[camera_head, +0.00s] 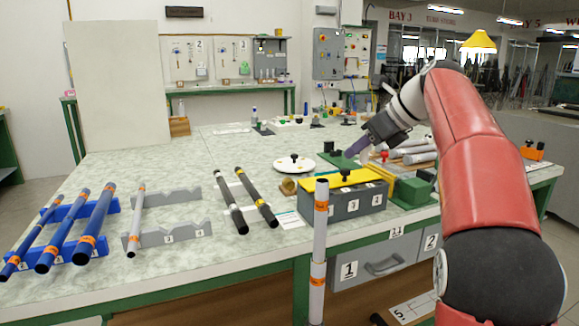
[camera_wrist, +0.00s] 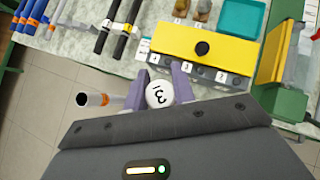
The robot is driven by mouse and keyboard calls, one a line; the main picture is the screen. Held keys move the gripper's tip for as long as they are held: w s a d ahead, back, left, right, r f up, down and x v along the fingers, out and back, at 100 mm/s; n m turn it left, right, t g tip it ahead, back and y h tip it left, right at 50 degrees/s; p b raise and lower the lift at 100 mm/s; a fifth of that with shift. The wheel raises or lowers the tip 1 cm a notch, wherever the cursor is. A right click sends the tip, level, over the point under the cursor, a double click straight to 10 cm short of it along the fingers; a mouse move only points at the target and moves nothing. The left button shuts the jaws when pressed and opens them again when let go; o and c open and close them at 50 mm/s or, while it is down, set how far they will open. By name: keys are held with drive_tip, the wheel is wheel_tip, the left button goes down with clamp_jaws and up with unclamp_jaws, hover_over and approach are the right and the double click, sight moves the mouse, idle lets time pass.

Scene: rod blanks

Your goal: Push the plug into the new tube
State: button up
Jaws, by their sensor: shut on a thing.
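My gripper (camera_head: 357,148) is over the bench behind the yellow-lidded box in the head view. The head view does not show this piece clearly. A grey tube with orange bands (camera_head: 319,245) stands upright at the bench's front edge. The wrist view shows an open tube end with an orange band (camera_wrist: 95,99), left of the held piece and apart from it. I cannot tell which tube is the new one.
A grey box with a yellow lid (camera_head: 345,181) and black knob stands behind the upright tube. Two dark rods (camera_head: 256,197) lie to its left. Blue rods (camera_head: 65,232) and a thin grey tube (camera_head: 136,215) rest in racks farther left. A white plate (camera_head: 293,166) lies behind.

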drive_tip(key=s+d+f+m+t+h, duration=0.1)
drive_tip(key=s+d+f+m+h, duration=0.1)
drive_tip(key=f, duration=1.1)
drive_tip(key=s+d+f+m+t+h, duration=0.1)
drive_tip(key=s+d+f+m+h, duration=0.1)
drive_tip(key=f+m, duration=0.5)
drive_tip(key=s+d+f+m+t+h, duration=0.1)
drive_tip(key=d+f+m+h, duration=0.2)
drive_tip(key=f, duration=1.5)
drive_tip(key=m+h, duration=0.1)
drive_tip(key=h, duration=0.1)
drive_tip(key=shift+s+d+f+m+h, duration=0.3)
drive_tip(key=shift+s+m, duration=0.1)
